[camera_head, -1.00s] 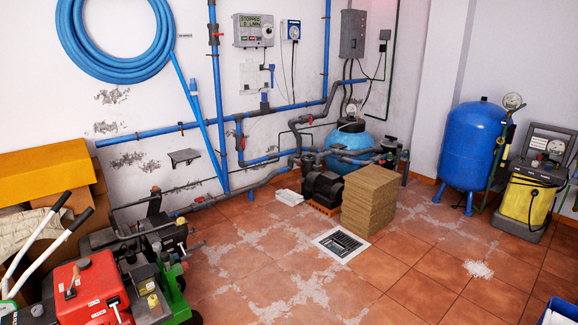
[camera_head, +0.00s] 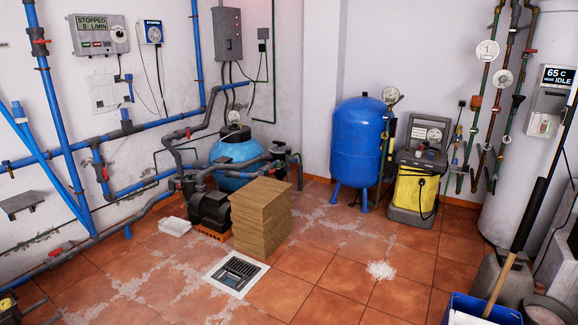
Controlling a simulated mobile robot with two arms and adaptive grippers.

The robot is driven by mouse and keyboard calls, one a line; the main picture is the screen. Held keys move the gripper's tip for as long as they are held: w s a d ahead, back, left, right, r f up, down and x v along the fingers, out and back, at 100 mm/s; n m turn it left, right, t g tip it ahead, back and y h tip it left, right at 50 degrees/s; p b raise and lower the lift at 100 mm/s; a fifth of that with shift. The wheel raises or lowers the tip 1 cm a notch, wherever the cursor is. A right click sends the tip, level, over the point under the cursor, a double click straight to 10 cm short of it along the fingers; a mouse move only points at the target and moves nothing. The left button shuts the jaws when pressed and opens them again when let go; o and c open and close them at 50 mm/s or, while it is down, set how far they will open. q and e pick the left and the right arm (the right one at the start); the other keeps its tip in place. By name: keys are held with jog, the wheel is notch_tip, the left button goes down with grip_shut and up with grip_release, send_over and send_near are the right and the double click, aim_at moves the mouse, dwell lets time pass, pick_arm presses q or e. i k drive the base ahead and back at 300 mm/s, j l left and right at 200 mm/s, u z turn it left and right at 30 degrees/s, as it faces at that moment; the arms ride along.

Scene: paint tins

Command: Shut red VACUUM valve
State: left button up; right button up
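Several red valve handles show on the pipes, and no VACUUM label is readable. One red handle (camera_head: 40,41) is on the upright blue pipe at the upper left. Another red handle (camera_head: 105,173) is on the grey and blue pipe below the wall box. A red handle (camera_head: 55,252) is on the low grey pipe at the left. A small red handle (camera_head: 188,132) is on the grey pipe near the pump (camera_head: 210,208). Red handles (camera_head: 529,50) also show on the pipes at the right. I cannot tell which is the VACUUM valve. Neither gripper is in view.
A stack of brown boards (camera_head: 262,215) stands beside the pump, behind a floor drain (camera_head: 235,272). A blue tank (camera_head: 358,145) and a yellow machine (camera_head: 415,190) stand at the back. A blue bin (camera_head: 480,308) is at the lower right.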

aim_at(55, 252)
jog(key=i+u, duration=0.4)
jog(key=i, duration=0.3)
jog(key=i+l+u, duration=0.2)
jog(key=i+u, duration=0.15)
jog(key=i, duration=0.35)
jog(key=i+j, duration=0.15)
jog(key=i, duration=0.6)
jog(key=i+j, duration=0.15)
jog(key=i, duration=0.6)
jog(key=i+j+u, duration=0.1)
jog(key=i, duration=0.7)
jog(key=i+z, duration=0.2)
jog(key=i, duration=0.25)
jog(key=i+z, duration=0.2)
jog(key=i, duration=0.3)
jog(key=i+j+z, duration=0.2)
jog(key=i, duration=0.25)
jog(key=i+j+z, duration=0.2)
jog(key=i, duration=0.25)
jog(key=u, duration=3.05)
jog(key=i+j+z, duration=0.15)
jog(key=i+j, duration=0.25)
jog(key=i, duration=0.1)
